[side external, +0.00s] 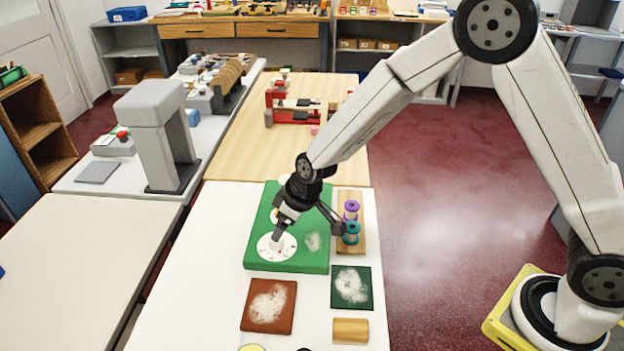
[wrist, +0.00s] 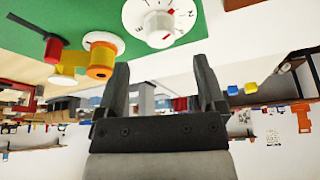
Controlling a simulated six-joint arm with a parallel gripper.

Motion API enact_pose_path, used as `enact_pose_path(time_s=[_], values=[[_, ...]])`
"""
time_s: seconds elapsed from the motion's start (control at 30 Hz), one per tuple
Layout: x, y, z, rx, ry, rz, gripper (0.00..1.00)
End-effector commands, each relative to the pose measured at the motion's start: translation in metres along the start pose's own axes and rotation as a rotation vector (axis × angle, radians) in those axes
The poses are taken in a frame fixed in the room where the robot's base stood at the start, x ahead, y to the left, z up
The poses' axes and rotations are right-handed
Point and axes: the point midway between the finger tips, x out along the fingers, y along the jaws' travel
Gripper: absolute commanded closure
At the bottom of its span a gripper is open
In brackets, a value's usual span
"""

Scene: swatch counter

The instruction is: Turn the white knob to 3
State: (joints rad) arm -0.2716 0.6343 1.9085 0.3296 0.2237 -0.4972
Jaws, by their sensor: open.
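The white knob (wrist: 158,24) stands on a round white dial (wrist: 132,14) at the top of the wrist view. A red mark and dark tick marks show near it; the numbers are too small to read surely. The dial also shows in the side external view (side external: 264,249), on the front of a green board (side external: 310,263). My gripper (side external: 278,236) is over this dial and hides much of the knob there. In the wrist view my gripper (wrist: 160,66) has its two fingers spread, with nothing between them; the knob appears beyond the fingertips.
An orange knob (wrist: 100,61) and a red knob (wrist: 53,48) share the green board. A wooden rack with a purple spool (side external: 351,209) and a teal spool (side external: 351,232) stands close right. Brown (side external: 268,306) and dark green (side external: 351,287) swatches lie in front.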

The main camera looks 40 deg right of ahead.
Motion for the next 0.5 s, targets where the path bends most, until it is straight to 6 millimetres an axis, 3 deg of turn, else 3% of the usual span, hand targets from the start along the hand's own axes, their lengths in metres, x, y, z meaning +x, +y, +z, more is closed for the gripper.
enact_pose_path(time_s=[0.2, 0.5], values=[[-0.015, 0.0, 0.0, -0.001, 0.0, 0.0, 0.11], [-0.019, 0.0, 0.0, 0.0, -0.001, 0.0, 0.11]])
